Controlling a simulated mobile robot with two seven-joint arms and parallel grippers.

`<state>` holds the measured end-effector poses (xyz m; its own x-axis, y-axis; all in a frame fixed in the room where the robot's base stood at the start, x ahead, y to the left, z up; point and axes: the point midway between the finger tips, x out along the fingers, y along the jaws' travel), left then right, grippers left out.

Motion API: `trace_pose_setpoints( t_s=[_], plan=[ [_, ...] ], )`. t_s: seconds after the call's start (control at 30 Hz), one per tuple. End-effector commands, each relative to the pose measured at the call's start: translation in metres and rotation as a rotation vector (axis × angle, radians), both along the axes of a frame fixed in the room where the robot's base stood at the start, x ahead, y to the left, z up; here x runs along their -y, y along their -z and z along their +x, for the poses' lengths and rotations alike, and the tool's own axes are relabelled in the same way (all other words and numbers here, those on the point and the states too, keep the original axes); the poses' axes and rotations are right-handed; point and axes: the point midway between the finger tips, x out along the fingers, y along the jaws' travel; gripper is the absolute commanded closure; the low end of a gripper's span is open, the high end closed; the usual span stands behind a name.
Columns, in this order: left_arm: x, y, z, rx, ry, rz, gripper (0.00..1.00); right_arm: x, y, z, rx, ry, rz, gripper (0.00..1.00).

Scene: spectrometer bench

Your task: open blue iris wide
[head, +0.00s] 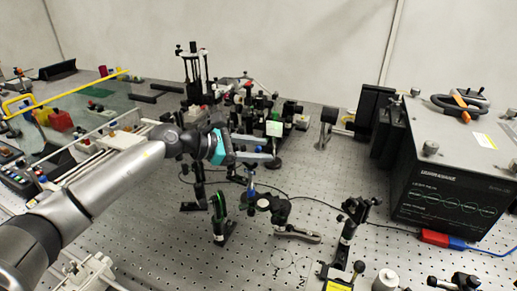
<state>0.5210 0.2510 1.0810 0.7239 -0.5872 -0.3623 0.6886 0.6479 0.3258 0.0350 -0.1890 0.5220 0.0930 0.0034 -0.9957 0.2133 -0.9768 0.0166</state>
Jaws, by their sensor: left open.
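My left arm comes in from the left, and my left gripper (262,149) is above the middle of the bench, its fingers pointing right. It is open, with no object visible between the fingers. A small post-mounted part with blue on it (250,188) stands just below the gripper in the picture; it looks like the blue iris. It is narrow and seen nearly edge-on, so I cannot tell its opening or lever position. The gripper appears apart from it. A similar mount with a green ring (219,204) stands to its left and nearer. My right gripper is not in view.
A dark mount with a grey arm (296,235) stands right of the blue part. Another black post mount (348,225) is farther right. A black instrument box (450,190) fills the right side. Crowded optics (255,100) stand behind. Bare perforated bench (310,180) lies between.

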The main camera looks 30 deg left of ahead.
Motion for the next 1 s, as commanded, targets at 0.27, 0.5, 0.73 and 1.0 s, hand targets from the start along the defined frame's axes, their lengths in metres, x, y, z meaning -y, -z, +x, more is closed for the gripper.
trace_pose_setpoints(
  t_s=[0.27, 0.5, 0.73, 1.0],
  plan=[
    [0.000, 0.000, 0.000, 0.000, 0.000, 0.000, 0.82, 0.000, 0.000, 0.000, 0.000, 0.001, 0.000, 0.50],
    [0.000, 0.000, 0.000, 0.000, 0.000, 0.000, 1.00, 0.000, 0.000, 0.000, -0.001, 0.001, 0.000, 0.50],
    [0.000, 0.000, 0.000, 0.000, 0.000, 0.000, 1.00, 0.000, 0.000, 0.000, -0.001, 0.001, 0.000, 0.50],
    [0.003, -0.002, 0.000, -0.004, 0.001, 0.056, 1.00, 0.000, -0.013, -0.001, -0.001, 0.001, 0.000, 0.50]
  ],
)
